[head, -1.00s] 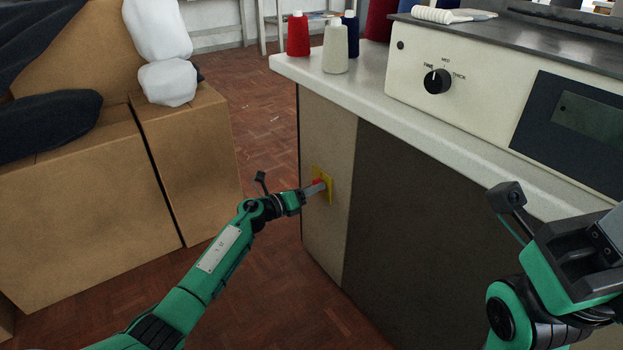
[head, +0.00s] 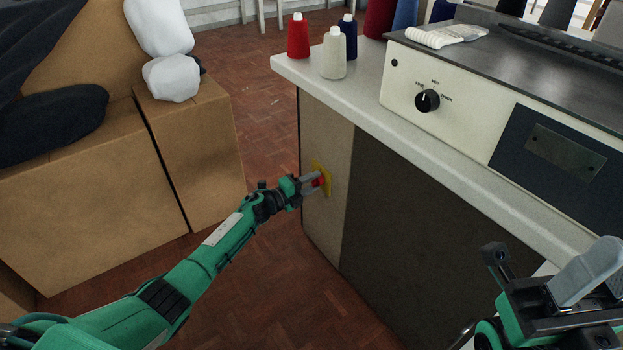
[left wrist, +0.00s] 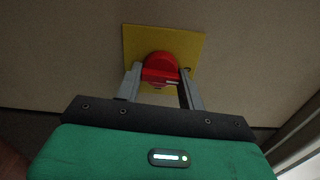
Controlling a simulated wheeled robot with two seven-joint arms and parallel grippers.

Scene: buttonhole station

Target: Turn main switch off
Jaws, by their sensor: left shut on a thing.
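The main switch is a red rotary knob (left wrist: 160,69) on a yellow plate (left wrist: 133,43), set in the pale end panel of the machine table. In the head view the red knob (head: 320,182) shows between my left gripper's fingers, with the yellow plate (head: 327,172) behind it. My left gripper (head: 315,183) is shut on the knob; in the left wrist view its two grey fingers (left wrist: 160,82) flank the knob's handle. The exact finger contact is partly hidden in the head view. My right gripper (head: 590,272) is at the lower right, away from the switch; its finger gap is unclear.
The white table top (head: 400,125) overhangs the panel and carries thread cones (head: 334,54) and a cream machine with a black dial (head: 427,101). Cardboard boxes (head: 100,190) stand at the left. Open parquet floor (head: 265,130) lies between.

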